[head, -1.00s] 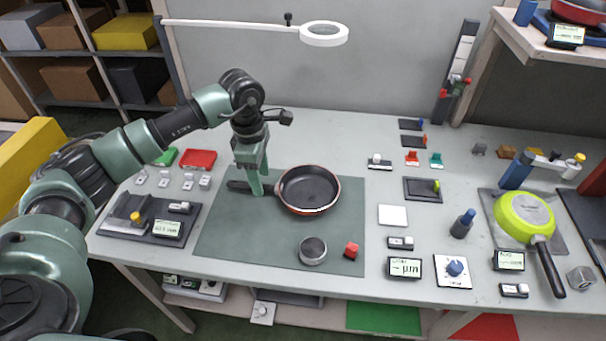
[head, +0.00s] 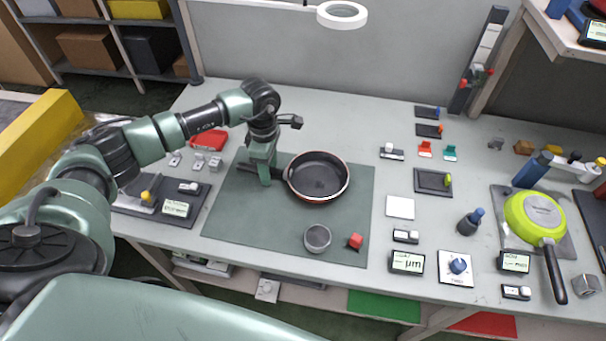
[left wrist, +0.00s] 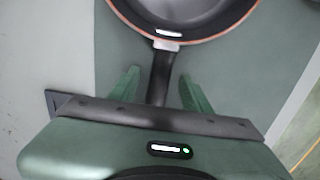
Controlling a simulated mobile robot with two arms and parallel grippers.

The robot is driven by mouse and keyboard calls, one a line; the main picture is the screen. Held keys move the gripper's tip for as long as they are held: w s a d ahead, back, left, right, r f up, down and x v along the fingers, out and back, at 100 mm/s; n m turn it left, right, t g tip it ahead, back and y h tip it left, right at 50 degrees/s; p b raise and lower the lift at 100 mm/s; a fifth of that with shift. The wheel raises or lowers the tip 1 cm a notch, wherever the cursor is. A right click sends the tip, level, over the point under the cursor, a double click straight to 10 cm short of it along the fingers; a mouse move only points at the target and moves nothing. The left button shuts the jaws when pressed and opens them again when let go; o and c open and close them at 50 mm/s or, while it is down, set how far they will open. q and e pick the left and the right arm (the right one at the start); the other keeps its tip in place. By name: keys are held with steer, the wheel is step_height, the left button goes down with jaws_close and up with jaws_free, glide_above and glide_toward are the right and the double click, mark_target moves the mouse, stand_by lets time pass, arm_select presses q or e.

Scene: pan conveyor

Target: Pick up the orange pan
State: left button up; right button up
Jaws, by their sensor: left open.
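The orange pan (head: 320,180) has a dark inside and an orange-red rim. It lies on the green mat (head: 225,215) with its dark handle pointing left. In the left wrist view the pan (left wrist: 185,12) is at the top, and its handle (left wrist: 160,75) runs down between my fingers. My left gripper (head: 267,180) is low over the handle, pointing down. In the left wrist view the left gripper (left wrist: 160,90) is open, with one green finger on each side of the handle and gaps between. My right gripper is not in view.
A green pan (head: 534,215) lies at the right. A ring lamp (head: 341,15) hangs above the back of the table.

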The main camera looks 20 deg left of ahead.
arm_select(q)
jaws_close()
steer(key=shift+w, duration=0.1)
stand_by(1.2)
